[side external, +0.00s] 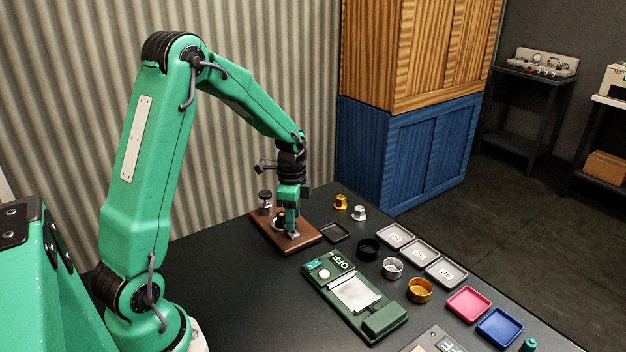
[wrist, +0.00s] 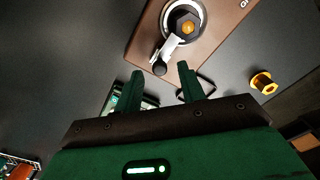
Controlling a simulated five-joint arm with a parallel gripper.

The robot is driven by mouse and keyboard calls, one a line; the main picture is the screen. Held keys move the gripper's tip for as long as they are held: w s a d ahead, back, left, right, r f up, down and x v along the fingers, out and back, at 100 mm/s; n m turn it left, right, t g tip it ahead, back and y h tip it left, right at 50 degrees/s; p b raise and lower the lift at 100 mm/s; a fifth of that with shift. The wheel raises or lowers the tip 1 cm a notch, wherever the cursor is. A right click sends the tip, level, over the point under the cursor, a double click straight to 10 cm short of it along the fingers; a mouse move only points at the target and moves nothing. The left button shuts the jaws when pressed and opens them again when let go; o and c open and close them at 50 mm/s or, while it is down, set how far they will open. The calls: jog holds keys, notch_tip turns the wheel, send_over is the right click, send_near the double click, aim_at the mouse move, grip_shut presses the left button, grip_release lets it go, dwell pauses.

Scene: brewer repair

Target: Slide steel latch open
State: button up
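A brown wooden board (side external: 309,238) lies on the dark table and also shows in the wrist view (wrist: 213,38). In the wrist view, a round steel-rimmed fitting with a dark hex part and an orange centre (wrist: 187,28) sits on it. A steel lever, apparently the latch (wrist: 172,50), runs from this fitting to a black knob (wrist: 160,68). My gripper (wrist: 160,70) is open, with one finger on each side of the knob in the picture; I cannot tell whether they touch it. In the side view my gripper (side external: 290,224) points down over the board and partly hides the fitting.
A black-knobbed post (side external: 265,198) stands at the board's back left. A small black tray (side external: 335,232) lies right of the board. Gold and silver knobs (side external: 341,201), several cups and trays, and a green scale-like device (side external: 355,297) stand farther right and in front.

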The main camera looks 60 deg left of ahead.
jog(key=shift+f, duration=0.7)
jog(key=shift+c, duration=0.4)
grip_shut()
jog(key=shift+d, duration=1.3)
jog(key=shift+o, duration=0.4)
grip_release()
jog(key=shift+r, duration=0.1)
